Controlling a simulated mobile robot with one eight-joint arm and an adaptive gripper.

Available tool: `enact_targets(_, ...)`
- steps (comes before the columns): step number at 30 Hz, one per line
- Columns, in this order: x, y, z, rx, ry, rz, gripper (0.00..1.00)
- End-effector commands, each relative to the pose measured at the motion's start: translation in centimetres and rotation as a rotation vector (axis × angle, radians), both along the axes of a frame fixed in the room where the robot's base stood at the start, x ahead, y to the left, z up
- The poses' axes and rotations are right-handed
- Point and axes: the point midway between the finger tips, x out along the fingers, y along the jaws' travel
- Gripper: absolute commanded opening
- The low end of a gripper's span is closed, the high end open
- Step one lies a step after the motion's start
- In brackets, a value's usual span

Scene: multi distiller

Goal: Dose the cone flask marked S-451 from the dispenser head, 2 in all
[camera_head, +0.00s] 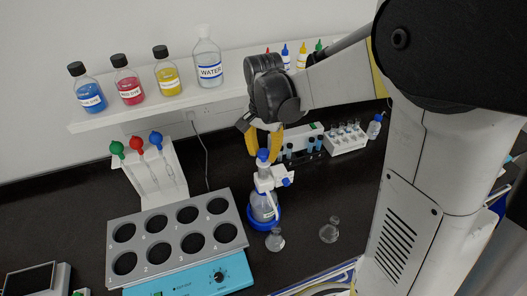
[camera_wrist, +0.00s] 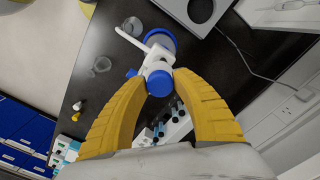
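The bottle-top dispenser has a white head (camera_head: 266,180) with a blue knob (camera_head: 262,155) and stands on a clear bottle in a blue ring base (camera_head: 265,219). The head also shows in the wrist view (camera_wrist: 157,58). My gripper (camera_head: 264,152) is at the knob, its yellow fingers apart on either side of it (camera_wrist: 161,80); I cannot tell whether they touch it. One cone flask (camera_head: 275,241) stands in front of the base, near the spout tip. Another cone flask (camera_head: 330,231) stands to the right. No marking is readable on either flask.
A grey block with round numbered wells (camera_head: 178,238) and a blue-fronted device (camera_head: 190,277) stand left of the dispenser. A pipette stand (camera_head: 150,170) is behind. Vial racks (camera_head: 347,138) stand at the back right. A shelf (camera_head: 160,103) holds bottles. The counter around the right flask is clear.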

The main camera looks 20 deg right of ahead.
Motion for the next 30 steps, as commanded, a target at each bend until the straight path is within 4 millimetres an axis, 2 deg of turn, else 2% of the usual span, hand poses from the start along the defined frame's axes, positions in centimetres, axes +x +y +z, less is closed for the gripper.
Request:
enact_targets(1,0.0,0.0,0.0,0.000,0.000,0.000,0.15)
enact_targets(3,0.0,0.0,0.0,0.000,0.000,0.000,0.00)
enact_targets(11,0.0,0.0,0.4,0.000,0.000,0.000,0.00)
enact_targets(19,0.0,0.0,4.2,0.000,0.000,0.000,0.00)
enact_targets(27,0.0,0.0,4.0,0.000,0.000,0.000,0.00)
enact_targets(28,0.0,0.0,4.0,0.000,0.000,0.000,0.35)
enact_targets(30,0.0,0.0,4.0,0.000,0.000,0.000,0.53)
